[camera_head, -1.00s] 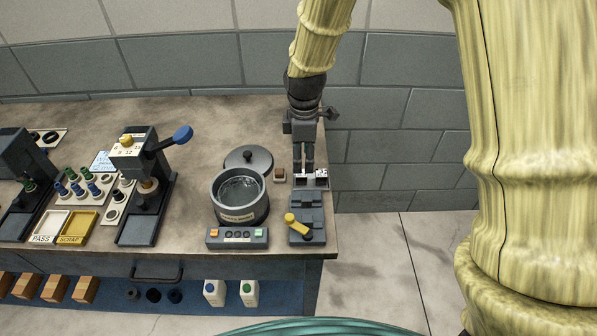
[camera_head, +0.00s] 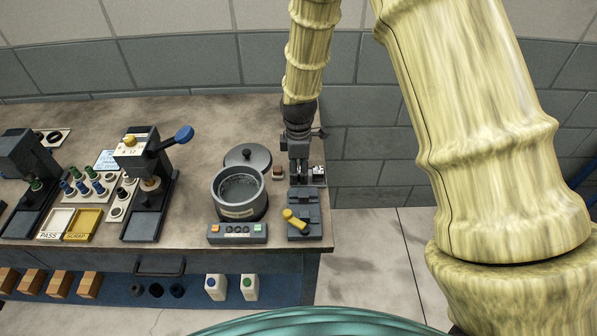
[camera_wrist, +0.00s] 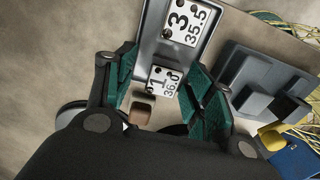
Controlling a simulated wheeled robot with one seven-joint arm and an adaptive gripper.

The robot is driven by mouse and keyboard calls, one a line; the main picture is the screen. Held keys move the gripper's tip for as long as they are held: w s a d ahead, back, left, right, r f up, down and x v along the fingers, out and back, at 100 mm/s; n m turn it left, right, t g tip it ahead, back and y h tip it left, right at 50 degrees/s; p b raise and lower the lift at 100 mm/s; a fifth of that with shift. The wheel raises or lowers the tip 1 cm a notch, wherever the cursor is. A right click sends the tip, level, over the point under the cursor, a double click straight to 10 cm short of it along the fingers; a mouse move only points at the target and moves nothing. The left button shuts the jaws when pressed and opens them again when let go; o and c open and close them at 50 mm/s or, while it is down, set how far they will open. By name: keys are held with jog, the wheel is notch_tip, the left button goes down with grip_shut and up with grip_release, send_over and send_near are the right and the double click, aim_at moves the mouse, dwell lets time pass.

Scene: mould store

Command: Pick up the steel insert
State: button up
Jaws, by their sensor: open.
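My gripper (camera_head: 299,176) is open, pointing down over a small grey tray at the right end of the bench. In the wrist view my gripper (camera_wrist: 163,68) has its green-padded fingers apart on either side of the tray (camera_wrist: 152,45). A white numbered plate marked 1 and 36.0 (camera_wrist: 163,80) lies between the fingers. In the head view the plates (camera_head: 319,172) are partly hidden by my gripper. I cannot tell for certain which piece is the steel insert.
A brown block (camera_head: 278,172) sits left of my gripper. A round pot (camera_head: 238,205) and its lid (camera_head: 262,160) stand farther left. A grey fixture with a yellow handle (camera_head: 306,222) is in front. A lever press (camera_head: 146,200) stands farther left. The bench's right edge is close.

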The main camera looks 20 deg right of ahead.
jog(key=shift+s+r, duration=0.2)
jog(key=shift+s, duration=0.1)
jog(key=shift+w+f, duration=0.15)
jog(key=shift+w, duration=0.05)
jog(key=c, duration=0.6)
jog(key=shift+s, duration=0.1)
grip_shut()
jog(key=shift+r, duration=0.2)
